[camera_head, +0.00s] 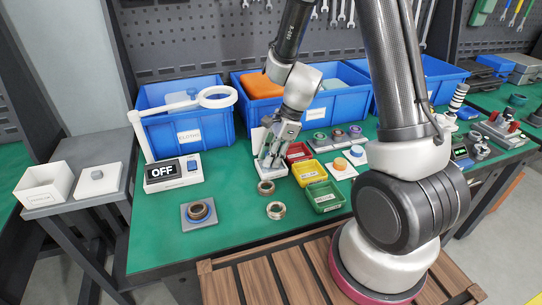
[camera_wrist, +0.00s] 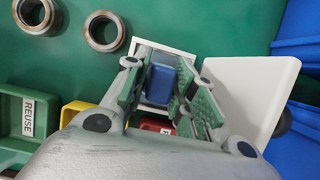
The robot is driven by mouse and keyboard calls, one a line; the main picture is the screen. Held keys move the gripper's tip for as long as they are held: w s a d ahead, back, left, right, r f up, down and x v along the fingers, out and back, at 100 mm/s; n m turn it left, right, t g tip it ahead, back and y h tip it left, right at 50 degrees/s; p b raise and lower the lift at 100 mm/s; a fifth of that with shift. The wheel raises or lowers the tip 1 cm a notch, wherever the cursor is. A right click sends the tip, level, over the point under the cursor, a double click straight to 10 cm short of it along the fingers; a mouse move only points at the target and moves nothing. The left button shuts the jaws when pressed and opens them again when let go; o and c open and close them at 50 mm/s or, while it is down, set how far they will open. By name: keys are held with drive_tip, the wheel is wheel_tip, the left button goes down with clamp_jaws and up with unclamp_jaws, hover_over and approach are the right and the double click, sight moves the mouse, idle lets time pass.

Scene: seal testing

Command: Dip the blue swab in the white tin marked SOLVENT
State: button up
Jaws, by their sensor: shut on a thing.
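My gripper (camera_head: 274,158) points down at the middle of the green table. In the wrist view its fingers (camera_wrist: 160,88) are shut on a blue block-shaped thing, which looks like the blue swab (camera_wrist: 159,82). A white-edged square thing (camera_wrist: 170,46) lies around and below the swab; it also shows under the gripper in the head view (camera_head: 272,174). I cannot tell whether the swab is inside it or above it. An open white tin (camera_head: 44,188) stands on the grey side table at the left. Its label is too small to read.
A white lidded block (camera_head: 97,180) stands beside the open tin. Red (camera_head: 298,152), yellow (camera_head: 307,173) and green (camera_head: 323,197) trays are right of my gripper. Metal rings (camera_head: 276,210) lie in front. A ring lamp (camera_head: 217,97) and OFF display (camera_head: 173,171) stand left. Blue bins line the back.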

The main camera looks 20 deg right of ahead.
drive_tip(key=shift+r, duration=3.45)
